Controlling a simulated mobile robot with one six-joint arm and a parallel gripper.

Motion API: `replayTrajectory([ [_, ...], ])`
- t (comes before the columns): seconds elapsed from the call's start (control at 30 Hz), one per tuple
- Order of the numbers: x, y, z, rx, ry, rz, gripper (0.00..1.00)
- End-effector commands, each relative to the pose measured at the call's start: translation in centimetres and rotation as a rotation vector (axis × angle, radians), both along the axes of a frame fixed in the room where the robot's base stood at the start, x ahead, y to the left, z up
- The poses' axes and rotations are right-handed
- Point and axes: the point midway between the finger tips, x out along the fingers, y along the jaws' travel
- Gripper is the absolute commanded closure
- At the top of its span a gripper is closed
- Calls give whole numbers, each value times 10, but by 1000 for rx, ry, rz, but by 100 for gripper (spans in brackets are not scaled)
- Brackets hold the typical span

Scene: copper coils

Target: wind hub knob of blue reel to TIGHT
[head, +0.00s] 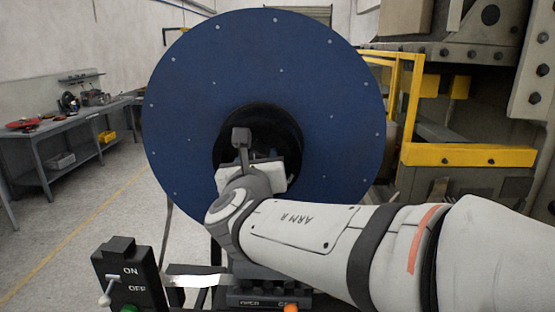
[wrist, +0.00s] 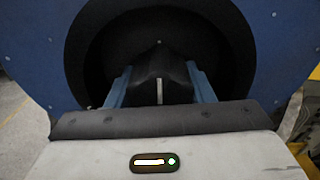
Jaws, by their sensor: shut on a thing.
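The blue reel (head: 330,85) stands upright in the head view, with a dark hub (head: 275,115) at its centre. My gripper (head: 262,165) is in front of the hub, its fingertips hidden there by my wrist. In the wrist view my gripper (wrist: 160,88) is shut on the black hub knob (wrist: 162,68), one bluish finger on each side. A short white line on the knob runs upright in the picture. A small pale dot sits on the hub just above the knob's peak. No TIGHT lettering can be read.
A black switch box (head: 128,275) marked ON and OFF, with a lever, stands at lower left. Yellow railing (head: 470,155) and heavy machinery are at the right. A grey workbench (head: 60,135) stands far left, with open floor (head: 110,195) between.

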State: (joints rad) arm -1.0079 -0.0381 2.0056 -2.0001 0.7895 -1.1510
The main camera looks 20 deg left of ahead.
Motion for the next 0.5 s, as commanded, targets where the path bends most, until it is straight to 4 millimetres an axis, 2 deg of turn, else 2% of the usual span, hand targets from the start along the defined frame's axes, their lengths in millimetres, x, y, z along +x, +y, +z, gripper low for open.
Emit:
replayTrajectory([
  [0.27,0,0,-3,62,18,1,75],
  [0.5,0,0,-7,218,66,1,75],
])
